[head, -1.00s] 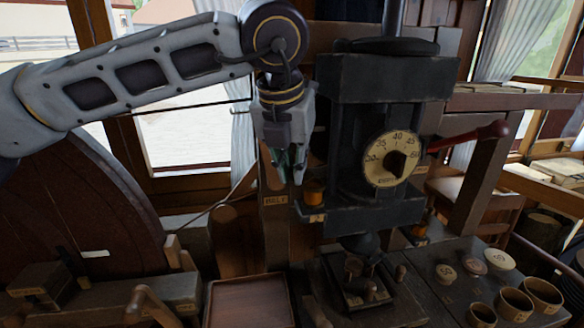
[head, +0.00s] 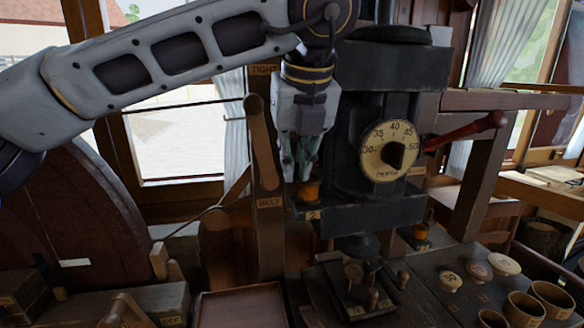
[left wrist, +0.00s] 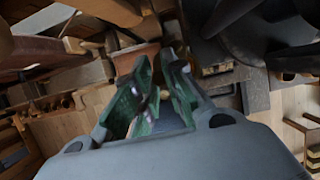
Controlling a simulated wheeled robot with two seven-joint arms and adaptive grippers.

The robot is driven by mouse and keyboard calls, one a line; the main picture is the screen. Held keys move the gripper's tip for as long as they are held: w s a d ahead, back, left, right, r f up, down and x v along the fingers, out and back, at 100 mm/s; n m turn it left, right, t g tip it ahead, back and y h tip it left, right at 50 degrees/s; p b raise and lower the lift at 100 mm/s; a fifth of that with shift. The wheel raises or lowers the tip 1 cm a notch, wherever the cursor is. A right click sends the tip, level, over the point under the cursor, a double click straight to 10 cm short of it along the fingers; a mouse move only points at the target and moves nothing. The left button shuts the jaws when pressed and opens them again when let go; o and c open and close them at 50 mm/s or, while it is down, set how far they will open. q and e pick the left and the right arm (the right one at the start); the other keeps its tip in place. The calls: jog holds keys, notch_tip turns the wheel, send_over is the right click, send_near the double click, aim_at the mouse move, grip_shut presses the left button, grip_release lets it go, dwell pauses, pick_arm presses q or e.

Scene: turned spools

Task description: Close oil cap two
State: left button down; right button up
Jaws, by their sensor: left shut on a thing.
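My left gripper (head: 303,172) points down at the left side of the black machine, with its fingertips just over an amber oil cup (head: 309,192). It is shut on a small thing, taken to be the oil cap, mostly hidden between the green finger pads. A small tag (head: 313,215), its number hard to read, sits below the cup. A second amber cup (head: 421,232) stands lower right on the machine. In the left wrist view, the green fingers (left wrist: 158,95) are close together; I cannot tell whether the cap touches the cup. My right gripper is not in view.
A wooden lever (head: 261,140) with a belt tag stands left of the gripper. The dial (head: 389,152) and red handle (head: 466,132) are to the right. Small round pots (head: 524,308) and lids (head: 478,270) lie on the bench, with a wooden tray (head: 240,308) in front.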

pick_arm(q)
jog(key=shift+s+d+f+n+y+b, duration=0.1)
jog(key=shift+d+n+y+b, duration=0.15)
jog(key=shift+n, duration=0.3)
jog(key=shift+s+d+n+y+b, duration=0.1)
jog(key=shift+d+n+y+b, duration=0.15)
jog(key=shift+n, duration=0.3)
jog(key=shift+d+n+g+y+b, duration=0.25)
jog(key=shift+n+g+y+b, duration=0.05)
jog(key=shift+n, duration=0.7)
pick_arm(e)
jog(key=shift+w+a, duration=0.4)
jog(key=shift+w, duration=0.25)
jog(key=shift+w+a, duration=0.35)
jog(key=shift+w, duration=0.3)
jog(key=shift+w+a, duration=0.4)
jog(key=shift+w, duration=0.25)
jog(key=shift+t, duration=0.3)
pick_arm(q)
jog(key=c, duration=1.4)
grip_release()
jog(key=shift+c, duration=0.2)
jog(key=v, duration=1.2)
